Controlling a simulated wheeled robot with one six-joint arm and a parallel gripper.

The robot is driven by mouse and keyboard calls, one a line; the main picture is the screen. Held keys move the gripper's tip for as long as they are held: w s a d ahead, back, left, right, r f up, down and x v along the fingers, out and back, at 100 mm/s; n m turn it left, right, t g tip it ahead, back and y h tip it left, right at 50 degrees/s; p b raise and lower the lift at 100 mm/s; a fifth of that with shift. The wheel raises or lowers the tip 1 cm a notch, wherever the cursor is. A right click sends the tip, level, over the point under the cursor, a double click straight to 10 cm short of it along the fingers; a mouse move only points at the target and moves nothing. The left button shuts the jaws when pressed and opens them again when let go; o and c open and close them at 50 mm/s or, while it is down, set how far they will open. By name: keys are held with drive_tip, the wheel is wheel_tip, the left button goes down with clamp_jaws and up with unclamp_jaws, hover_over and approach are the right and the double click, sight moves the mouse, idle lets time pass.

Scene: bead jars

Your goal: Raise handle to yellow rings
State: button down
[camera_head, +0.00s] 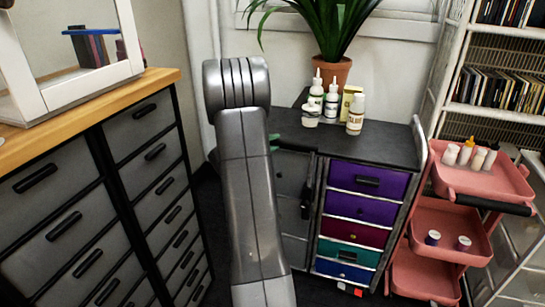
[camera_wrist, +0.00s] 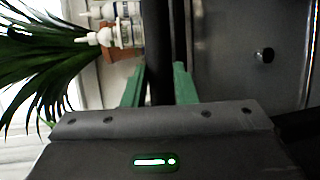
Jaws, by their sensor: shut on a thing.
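My gripper (camera_wrist: 160,84) shows in the wrist view as two green fingers, a short gap apart, on either side of a dark band (camera_wrist: 160,45). The band looks like the edge of the black cabinet top (camera_head: 385,143), but I cannot tell whether a separate handle is held there. In the head view my arm hides most of the gripper; a bit of green shows beside the arm, near the cabinet's grey door. The pink trolley (camera_head: 481,189) on the right has a black bar handle (camera_head: 495,205). I cannot make out any yellow rings.
Several bottles (camera_head: 331,105) and a potted plant (camera_head: 333,72) stand on the cabinet top. Below are coloured drawers (camera_head: 367,180). A wood-topped drawer unit (camera_head: 110,108) is on the left. White shelves (camera_head: 500,75) rise behind the trolley.

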drive_tip(key=shift+r, duration=0.65)
drive_tip(key=c, duration=1.5)
unclamp_jaws()
drive_tip(key=shift+o, duration=0.2)
drive_tip(key=v, duration=1.4)
drive_tip(key=shift+w+d+f, duration=0.1)
